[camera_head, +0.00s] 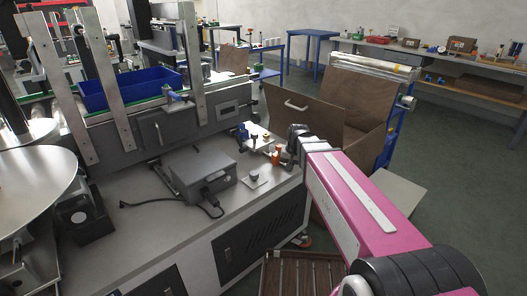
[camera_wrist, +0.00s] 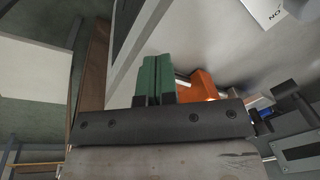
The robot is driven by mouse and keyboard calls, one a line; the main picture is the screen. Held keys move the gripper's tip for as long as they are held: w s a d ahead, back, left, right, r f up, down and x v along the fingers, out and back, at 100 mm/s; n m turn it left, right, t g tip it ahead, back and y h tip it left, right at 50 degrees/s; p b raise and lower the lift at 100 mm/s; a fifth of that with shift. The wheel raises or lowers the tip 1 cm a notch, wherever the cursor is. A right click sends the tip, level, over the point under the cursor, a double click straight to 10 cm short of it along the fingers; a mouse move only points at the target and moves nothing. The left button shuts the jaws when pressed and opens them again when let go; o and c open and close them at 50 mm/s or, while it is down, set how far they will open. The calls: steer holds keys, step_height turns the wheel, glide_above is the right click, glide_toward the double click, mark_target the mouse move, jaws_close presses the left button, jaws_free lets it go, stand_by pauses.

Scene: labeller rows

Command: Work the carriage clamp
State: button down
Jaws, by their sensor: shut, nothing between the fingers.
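A small fixture with a pale plate (camera_head: 256,137) stands on the grey bench top near its right edge. It has a blue part (camera_head: 243,131) at its left and an orange part (camera_head: 276,155) at its right front. I cannot tell for certain which part is the carriage clamp. My gripper is at the end of my pink arm, just right of the orange part; its fingers are hard to make out in the head view. In the wrist view my gripper (camera_wrist: 157,80) has its green fingers together and empty, with the orange part (camera_wrist: 204,86) close beside them on the right.
A grey box (camera_head: 202,168) with a black cable lies on the bench left of the fixture. A blue tray (camera_head: 130,88) sits on the conveyor behind. A brown open bin (camera_head: 310,112) stands close behind my gripper.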

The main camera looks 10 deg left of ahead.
steer(key=w+a+r+m+t+y, duration=0.2)
steer(key=w+a+r+m+y, duration=0.15)
steer(key=a+r, duration=0.3)
steer(key=w+a+r+m+t+y, duration=0.1)
steer(key=w+a+r+m+y, duration=0.2)
steer(key=a+r, duration=0.4)
steer(key=m+h, duration=0.1)
glide_above(244, 148)
steer(key=shift+s+d+f, duration=0.1)
steer(key=shift+f, duration=3.55)
